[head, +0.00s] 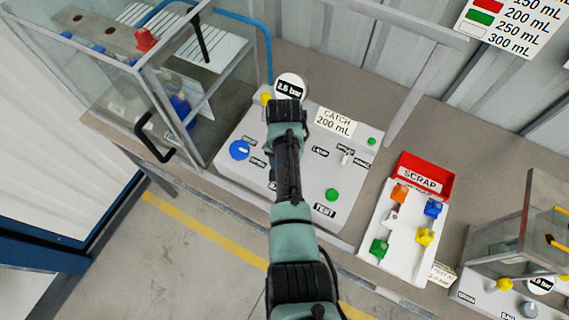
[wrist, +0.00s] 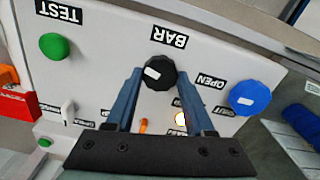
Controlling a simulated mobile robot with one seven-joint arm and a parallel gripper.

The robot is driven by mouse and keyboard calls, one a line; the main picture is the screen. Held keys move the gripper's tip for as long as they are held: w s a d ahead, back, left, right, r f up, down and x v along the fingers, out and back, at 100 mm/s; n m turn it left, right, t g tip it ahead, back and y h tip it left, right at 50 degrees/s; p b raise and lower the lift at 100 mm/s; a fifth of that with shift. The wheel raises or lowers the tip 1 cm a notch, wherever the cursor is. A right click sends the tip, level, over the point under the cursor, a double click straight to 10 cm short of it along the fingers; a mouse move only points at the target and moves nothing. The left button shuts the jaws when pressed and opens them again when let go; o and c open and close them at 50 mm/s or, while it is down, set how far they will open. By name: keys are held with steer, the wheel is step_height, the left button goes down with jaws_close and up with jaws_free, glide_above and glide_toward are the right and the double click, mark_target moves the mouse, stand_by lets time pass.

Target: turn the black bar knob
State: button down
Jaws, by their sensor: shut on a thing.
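The black bar knob (wrist: 158,73) is a round, ridged dial with a white mark, beside the upside-down BAR label (wrist: 169,37) on a white panel in the wrist view. My gripper (wrist: 159,82) is shut on this knob, one blue finger on each side. In the head view my arm covers the knob, and the fingers cannot be made out. A round gauge (head: 290,87) beyond my wrist reads what looks like 2.6 bar.
A blue knob (wrist: 250,97) by the OPEN label and a green TEST button (wrist: 55,46) flank the black knob. A glass enclosure (head: 200,90) stands left of the panel (head: 345,185). A red scrap bin (head: 425,178) and a tray of colored parts (head: 390,245) are right.

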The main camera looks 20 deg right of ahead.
steer(key=n, duration=0.4)
steer(key=shift+w+r+n, duration=0.1)
steer(key=shift+n, duration=0.2)
steer(key=n, duration=0.5)
steer(key=shift+a+p, duration=0.1)
steer(key=shift+p, duration=0.25)
steer(key=n, duration=0.5)
steer(key=shift+n, duration=0.4)
steer(key=n, duration=0.5)
steer(key=shift+n, duration=0.3)
steer(key=shift+c, duration=1.3)
jaws_free()
step_height(320, 180, up, 13)
steer(key=b, duration=0.1)
